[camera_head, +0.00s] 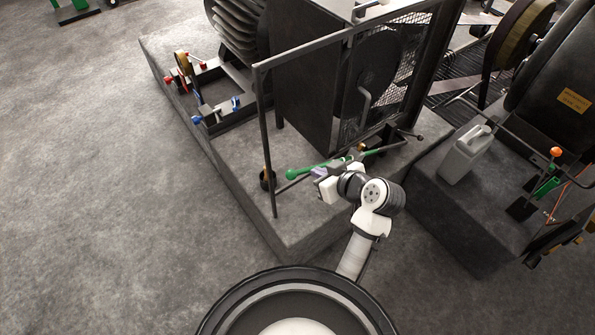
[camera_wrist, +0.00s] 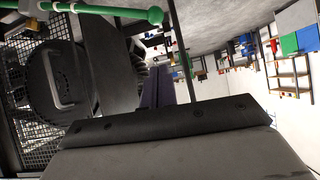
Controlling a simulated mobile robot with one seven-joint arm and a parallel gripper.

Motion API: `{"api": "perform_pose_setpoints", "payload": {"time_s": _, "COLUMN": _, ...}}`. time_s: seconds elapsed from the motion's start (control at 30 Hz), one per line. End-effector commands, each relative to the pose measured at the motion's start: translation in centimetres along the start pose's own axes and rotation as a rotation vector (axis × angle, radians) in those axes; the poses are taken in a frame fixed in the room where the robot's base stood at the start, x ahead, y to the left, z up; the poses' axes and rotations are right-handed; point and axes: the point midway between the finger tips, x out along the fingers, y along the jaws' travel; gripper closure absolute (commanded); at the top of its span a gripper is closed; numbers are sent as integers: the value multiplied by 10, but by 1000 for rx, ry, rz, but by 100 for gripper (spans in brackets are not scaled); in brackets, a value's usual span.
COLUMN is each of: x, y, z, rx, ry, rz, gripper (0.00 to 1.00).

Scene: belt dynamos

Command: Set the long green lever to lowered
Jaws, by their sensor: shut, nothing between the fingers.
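The long green lever (camera_head: 330,162) lies nearly level, tilted slightly, along the front of the caged machine in the head view, its round green knob at the left end. In the wrist view the lever (camera_wrist: 110,10) runs along the top edge with its knob at the right end. My gripper (camera_head: 319,171) is shut and empty, close beside the lever near its knob half. In the head view its purple fingertips seem just below the rod; I cannot tell whether they touch it. The wrist view shows the purple fingers (camera_wrist: 157,86) below the knob, partly hidden by the dark wrist housing.
A dark metal frame post (camera_head: 268,150) stands left of the knob. A mesh guard (camera_head: 375,80) is behind the lever. A grey jerrycan (camera_head: 466,153) stands on the plinth to the right. Open floor (camera_head: 90,200) lies to the left.

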Motion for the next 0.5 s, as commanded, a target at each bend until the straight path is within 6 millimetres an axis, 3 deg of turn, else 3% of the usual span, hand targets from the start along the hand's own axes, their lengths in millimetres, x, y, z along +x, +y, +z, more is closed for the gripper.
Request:
{"api": "perform_pose_setpoints", "payload": {"time_s": 0.17, "x": 19, "y": -1, "z": -1, "rx": 1, "ry": -1, "rz": -4, "gripper": 100}}
{"api": "perform_pose_setpoints", "payload": {"time_s": 0.5, "x": 90, "y": -1, "z": -2, "rx": 0, "ry": -2, "rz": -4, "gripper": 100}}
